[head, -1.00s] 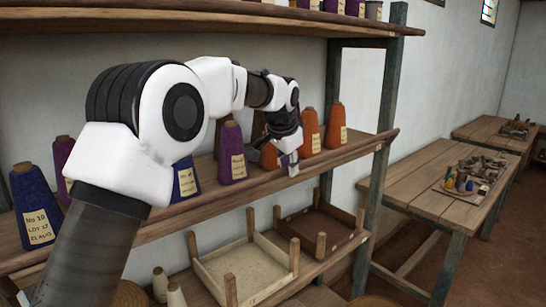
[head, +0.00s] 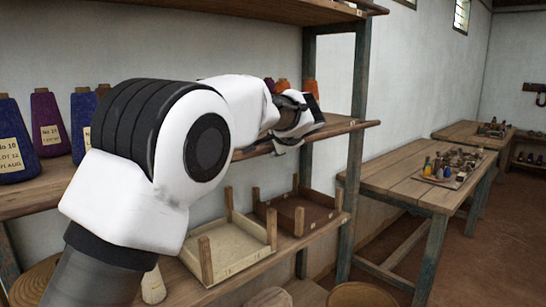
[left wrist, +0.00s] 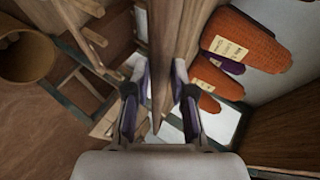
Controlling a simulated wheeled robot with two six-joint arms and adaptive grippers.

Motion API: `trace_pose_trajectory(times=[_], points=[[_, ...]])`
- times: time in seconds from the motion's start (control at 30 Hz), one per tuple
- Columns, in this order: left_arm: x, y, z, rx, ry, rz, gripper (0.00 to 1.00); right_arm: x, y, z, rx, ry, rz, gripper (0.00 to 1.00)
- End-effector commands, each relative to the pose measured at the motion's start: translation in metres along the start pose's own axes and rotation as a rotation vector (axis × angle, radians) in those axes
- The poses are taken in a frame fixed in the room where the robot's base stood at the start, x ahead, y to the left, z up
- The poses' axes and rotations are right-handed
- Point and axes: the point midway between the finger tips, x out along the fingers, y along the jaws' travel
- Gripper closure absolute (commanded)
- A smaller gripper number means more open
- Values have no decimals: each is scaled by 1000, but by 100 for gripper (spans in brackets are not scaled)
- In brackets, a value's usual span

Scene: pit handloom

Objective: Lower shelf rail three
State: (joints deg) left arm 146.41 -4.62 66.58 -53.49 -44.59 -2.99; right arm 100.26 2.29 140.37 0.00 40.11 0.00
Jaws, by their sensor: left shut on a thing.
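The wooden shelf rail (head: 345,129) is the front edge of the cone shelf, running across to the post at its right end. My left gripper (head: 287,146) is at this edge, partly hidden behind my own arm in the head view. In the left wrist view, the rail (left wrist: 164,45) runs between the two fingers of the left gripper (left wrist: 160,112), which is shut on it. The rail looks level. My right gripper is in neither view.
Orange yarn cones (left wrist: 245,40) stand on the shelf close beside the gripper. Blue (head: 12,145) and purple (head: 46,122) cones stand at the left. Wooden trays (head: 228,248) lie on the shelf below. A workbench (head: 410,178) stands at the right.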

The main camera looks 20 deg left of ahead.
Motion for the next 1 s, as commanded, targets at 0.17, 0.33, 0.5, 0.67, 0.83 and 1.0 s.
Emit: trace_pose_trajectory(times=[0.17,0.33,0.5,0.67,0.83,1.0], points=[[6,13,2,-1,-1,4,100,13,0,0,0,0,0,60],[10,18,4,0,-2,6,100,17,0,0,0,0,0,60],[12,22,5,1,-5,11,100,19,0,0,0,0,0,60],[14,25,6,2,-9,15,100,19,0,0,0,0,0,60],[14,26,6,3,-11,15,100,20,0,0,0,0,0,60],[14,26,7,2,-12,15,51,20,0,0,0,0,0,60]])
